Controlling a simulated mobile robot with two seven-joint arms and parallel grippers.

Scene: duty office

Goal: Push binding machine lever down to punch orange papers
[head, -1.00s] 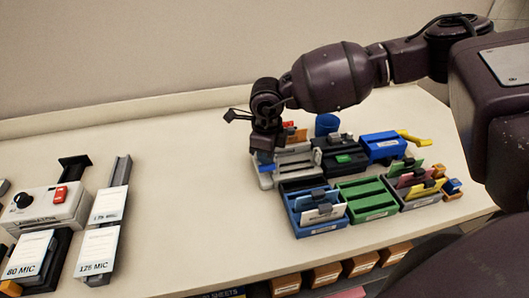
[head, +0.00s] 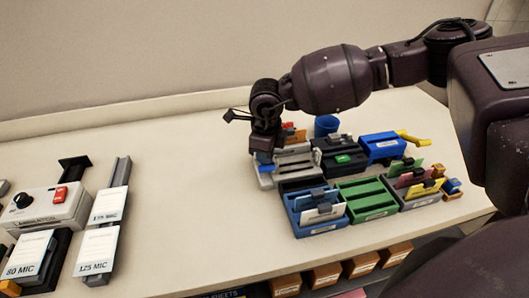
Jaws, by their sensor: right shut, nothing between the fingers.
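A grey binding machine (head: 290,171) stands at the back left of the group of devices on the table. Orange papers (head: 297,134) show upright behind it, partly hidden by my right gripper. A small blue part (head: 264,157), which looks like its lever end, shows at its left side, right below my gripper. My right gripper (head: 262,151) comes down from above at the machine's left end, shut and holding nothing. Its fingertips are small and dark here, and I cannot tell whether they touch the blue part. My left gripper is not in view.
Beside it stand a black machine (head: 345,167) and a blue machine (head: 380,141) with a yellow lever (head: 412,138). A laminator (head: 50,208) stands at left. The table middle (head: 195,190) is clear.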

